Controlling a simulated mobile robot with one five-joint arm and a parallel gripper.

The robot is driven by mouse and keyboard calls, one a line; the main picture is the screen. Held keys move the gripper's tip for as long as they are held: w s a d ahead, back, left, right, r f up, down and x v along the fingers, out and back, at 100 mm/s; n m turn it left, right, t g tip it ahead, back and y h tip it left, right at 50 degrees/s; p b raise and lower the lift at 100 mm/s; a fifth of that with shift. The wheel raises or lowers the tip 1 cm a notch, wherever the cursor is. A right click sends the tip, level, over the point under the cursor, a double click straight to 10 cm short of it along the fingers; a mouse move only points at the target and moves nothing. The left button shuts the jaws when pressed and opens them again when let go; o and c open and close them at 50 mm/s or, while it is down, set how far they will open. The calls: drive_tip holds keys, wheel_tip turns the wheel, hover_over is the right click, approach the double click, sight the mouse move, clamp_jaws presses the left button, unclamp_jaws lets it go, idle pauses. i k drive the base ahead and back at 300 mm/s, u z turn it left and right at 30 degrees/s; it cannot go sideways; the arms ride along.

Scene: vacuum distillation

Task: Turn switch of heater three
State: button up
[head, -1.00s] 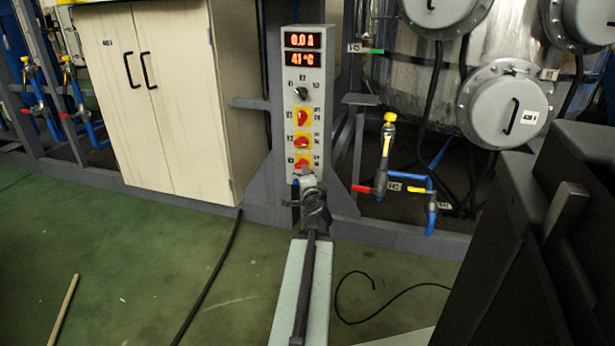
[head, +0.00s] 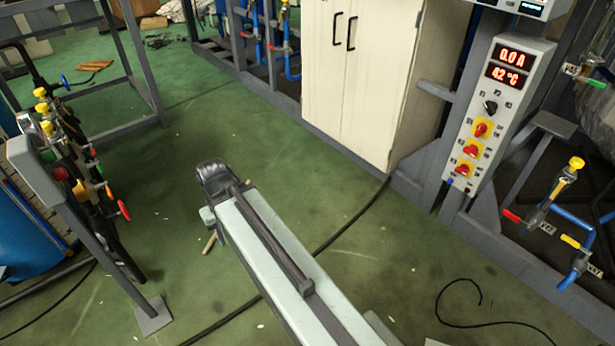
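The heater panel (head: 497,84) is a tall grey box at the right in the head view, with displays reading 0.0 A and 42 °C. Below a black knob (head: 490,106), it carries a top red switch (head: 481,129), a middle red switch (head: 473,149) and a bottom red switch (head: 465,169), each on a yellow plate. The labels are too small to read, so I cannot tell which is heater three. My gripper (head: 214,178), at the arm's dark far end, is well left of the panel and touches no switch. Its fingers cannot be made out.
A cream cabinet (head: 350,75) stands left of the panel. A valve with a yellow top (head: 566,180) and blue pipes is at the right. A pedestal control box (head: 45,175) and more valves are at the left. Open green floor with black cables lies between.

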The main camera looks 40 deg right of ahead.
sight(464, 169)
drive_tip(key=k, duration=1.15)
drive_tip(key=z, duration=0.65)
drive_tip(key=i, duration=1.45)
drive_tip(key=u, duration=0.65)
